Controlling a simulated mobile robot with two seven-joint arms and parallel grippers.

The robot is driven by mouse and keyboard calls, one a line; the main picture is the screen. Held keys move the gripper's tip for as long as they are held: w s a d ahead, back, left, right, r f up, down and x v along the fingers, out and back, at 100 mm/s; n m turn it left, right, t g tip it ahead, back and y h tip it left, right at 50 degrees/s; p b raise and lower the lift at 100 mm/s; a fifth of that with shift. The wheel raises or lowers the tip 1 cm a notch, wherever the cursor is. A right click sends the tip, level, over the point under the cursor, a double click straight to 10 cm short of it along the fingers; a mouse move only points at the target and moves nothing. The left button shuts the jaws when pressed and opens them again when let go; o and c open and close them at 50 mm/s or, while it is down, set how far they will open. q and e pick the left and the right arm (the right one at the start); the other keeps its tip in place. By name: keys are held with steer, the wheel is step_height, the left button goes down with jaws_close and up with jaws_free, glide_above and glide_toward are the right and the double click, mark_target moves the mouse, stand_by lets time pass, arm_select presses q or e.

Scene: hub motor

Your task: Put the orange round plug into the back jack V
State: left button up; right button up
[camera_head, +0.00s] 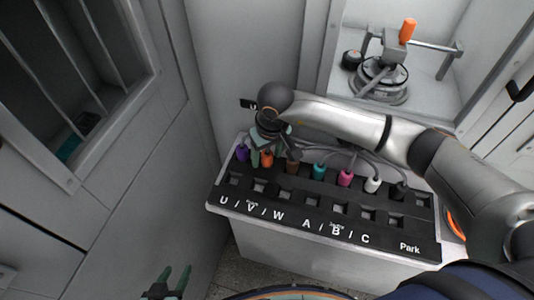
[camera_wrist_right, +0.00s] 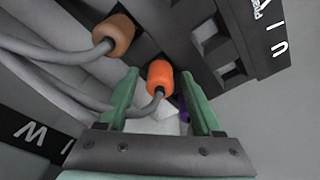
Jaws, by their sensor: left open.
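The orange round plug (camera_head: 267,160) stands at the rear edge of the black jack panel (camera_head: 325,222), between a purple and a brown plug. Whether it sits in a hole is unclear. In the right wrist view the orange plug (camera_wrist_right: 159,75) shows between the green fingers, with a gap on each side. My right gripper (camera_head: 262,158) is open around or just short of it; the arm partly hides it in the head view. The square jack above the V label (camera_head: 259,187) looks empty. My left gripper (camera_head: 175,280) is open and empty, low and left of the panel.
The purple (camera_head: 242,152), brown (camera_head: 292,167), teal (camera_head: 319,171), pink (camera_head: 345,178) and white (camera_head: 373,184) plugs stand along the rear edge, their grey cables behind. A fixture with an orange handle (camera_head: 407,30) stands at the back right. The floor left of the panel is clear.

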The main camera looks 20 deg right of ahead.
step_height(320, 180, up, 12)
steer(key=s, duration=0.1)
steer(key=shift+s+d+p, duration=0.2)
steer(key=shift+s+p, duration=0.15)
steer(key=shift+r, duration=0.1)
stand_by(0.3)
